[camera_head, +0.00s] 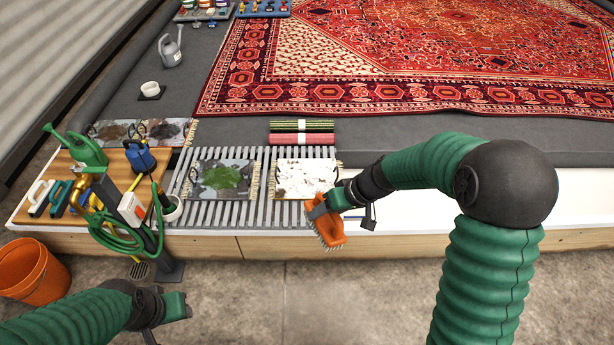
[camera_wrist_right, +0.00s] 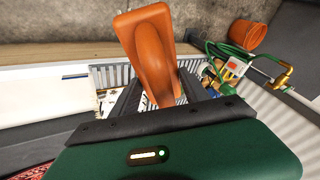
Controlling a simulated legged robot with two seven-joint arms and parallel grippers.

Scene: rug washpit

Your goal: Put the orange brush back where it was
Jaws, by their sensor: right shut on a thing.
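The orange brush (camera_head: 329,232) is in my right gripper (camera_head: 322,207), held at the front edge of the slatted grate, with its pale bristles facing lower left. In the right wrist view the orange brush (camera_wrist_right: 152,55) sticks out between the dark fingers. Several other brushes, one of them teal (camera_head: 60,198), lie on the wooden board (camera_head: 122,163) at the left. My left gripper (camera_head: 178,306) is low at the left, over the floor, away from the board; its fingers are too unclear to read.
The slatted grate (camera_head: 240,213) bears a mat with a green patch (camera_head: 223,176) and a mat with white foam (camera_head: 303,178). A green hose (camera_head: 115,240) on a post stands between the board and grate. An orange bucket (camera_head: 32,268) stands on the floor. A red rug (camera_head: 420,60) lies behind.

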